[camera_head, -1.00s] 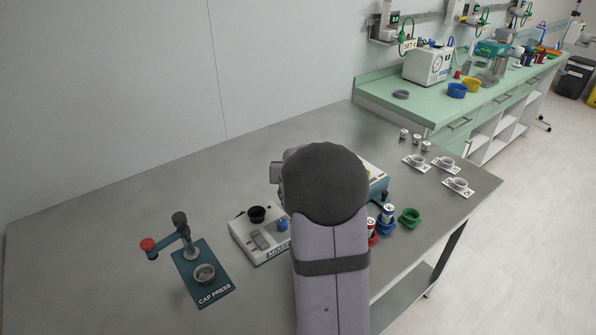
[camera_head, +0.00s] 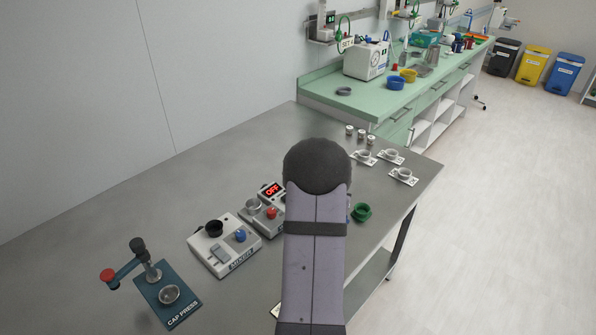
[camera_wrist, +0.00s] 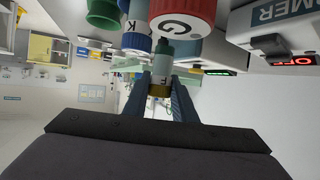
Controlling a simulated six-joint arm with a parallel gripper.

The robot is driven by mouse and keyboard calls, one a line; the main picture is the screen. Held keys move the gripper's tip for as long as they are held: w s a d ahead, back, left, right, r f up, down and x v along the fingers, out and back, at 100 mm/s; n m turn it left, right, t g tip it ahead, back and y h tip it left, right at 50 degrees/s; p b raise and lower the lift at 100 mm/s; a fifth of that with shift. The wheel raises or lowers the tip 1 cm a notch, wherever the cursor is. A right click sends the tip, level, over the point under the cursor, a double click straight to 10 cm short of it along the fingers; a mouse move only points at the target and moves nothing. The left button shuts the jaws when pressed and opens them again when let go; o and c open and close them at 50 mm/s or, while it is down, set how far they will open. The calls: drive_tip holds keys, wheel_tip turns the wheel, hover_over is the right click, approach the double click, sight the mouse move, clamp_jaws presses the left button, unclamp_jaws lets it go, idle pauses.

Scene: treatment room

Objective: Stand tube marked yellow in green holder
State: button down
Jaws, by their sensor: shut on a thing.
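In the wrist view my gripper (camera_wrist: 165,95) is shut on a tube (camera_wrist: 160,72) with a dark teal end, a pale label with a letter and a yellow band near the fingers. The green holder (camera_head: 361,212) stands on the steel table just right of my arm in the head view and looks empty. It also shows at the top of the wrist view (camera_wrist: 103,14). In the head view my arm hides the gripper and tube.
A cap press (camera_head: 168,296), a white mixer (camera_head: 224,248) and a device reading OFF (camera_head: 272,190) stand left of my arm. Several small cups on white cards (camera_head: 391,154) lie at the table's far right. The back left of the steel table (camera_head: 170,205) is clear.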

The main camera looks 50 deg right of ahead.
drive_tip(key=s+d+r+m+g+h, duration=0.1)
drive_tip(key=s+d+r+m+g, duration=0.1)
drive_tip(key=s+d+m+g, duration=0.2)
drive_tip(key=s+d, duration=0.2)
drive_tip(key=s, duration=0.2)
drive_tip(key=shift+f+b, duration=2.4)
drive_tip(key=shift+f, duration=0.45)
drive_tip(key=shift+a+f, duration=0.1)
drive_tip(key=shift+f, duration=0.45)
drive_tip(key=c, duration=1.7)
unclamp_jaws()
drive_tip(key=shift+c, duration=0.2)
drive_tip(key=shift+a, duration=0.1)
drive_tip(key=w+p+v, duration=0.1)
drive_tip(key=p+v, duration=0.3)
drive_tip(key=v, duration=0.6)
drive_tip(key=shift+s+a+r, duration=0.15)
drive_tip(key=shift+s+a, duration=0.25)
